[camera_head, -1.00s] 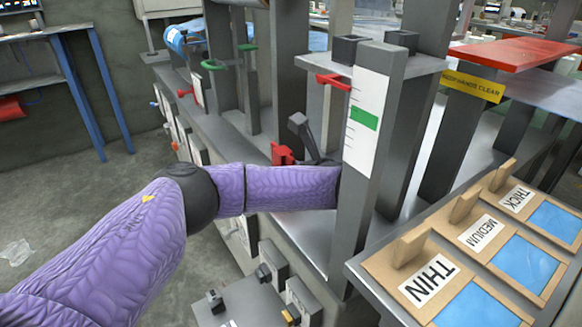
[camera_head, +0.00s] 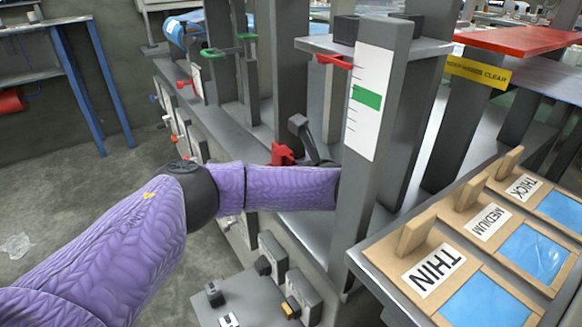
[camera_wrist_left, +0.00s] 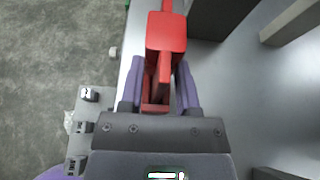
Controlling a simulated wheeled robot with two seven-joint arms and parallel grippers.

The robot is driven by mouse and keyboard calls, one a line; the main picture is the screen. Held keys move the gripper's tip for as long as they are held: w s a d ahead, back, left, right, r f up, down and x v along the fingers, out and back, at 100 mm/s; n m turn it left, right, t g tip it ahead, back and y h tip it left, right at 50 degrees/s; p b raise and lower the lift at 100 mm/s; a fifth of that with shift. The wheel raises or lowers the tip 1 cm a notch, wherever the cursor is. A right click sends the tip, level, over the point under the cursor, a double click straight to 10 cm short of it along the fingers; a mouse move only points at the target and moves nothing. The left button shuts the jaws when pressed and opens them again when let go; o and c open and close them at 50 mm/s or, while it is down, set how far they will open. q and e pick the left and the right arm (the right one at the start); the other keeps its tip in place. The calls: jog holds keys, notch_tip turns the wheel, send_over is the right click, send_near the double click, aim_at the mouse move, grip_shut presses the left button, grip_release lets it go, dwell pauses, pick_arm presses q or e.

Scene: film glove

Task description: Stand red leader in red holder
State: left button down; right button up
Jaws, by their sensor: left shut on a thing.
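My left arm crosses in front of the machine in the head view and ends behind the gauge post, so the gripper is hidden there. In the left wrist view my left gripper (camera_wrist_left: 160,98) has its purple fingers closed on a red piece (camera_wrist_left: 166,35) with a broad block and a narrow bar between the fingers. I cannot tell whether this is the red leader. In the head view a red block (camera_head: 282,154) shows just above my arm, beside a dark lever. My right gripper is out of view.
The grey gauge post (camera_head: 362,140) with a green mark stands close to my arm. Wooden trays (camera_head: 425,222) labelled THIN, MEDIUM and THICK lie at the right. A control box (camera_head: 250,300) with switches is low in front. Green brackets (camera_head: 212,53) hang at the back left.

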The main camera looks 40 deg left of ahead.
pick_arm(q)
jog(key=shift+f, duration=0.2)
jog(key=shift+c, duration=2)
grip_release()
jog(key=shift+o, duration=0.8)
notch_tip(320, 180, up, 10)
jog(key=p, duration=0.5)
jog(key=shift+r, duration=0.1)
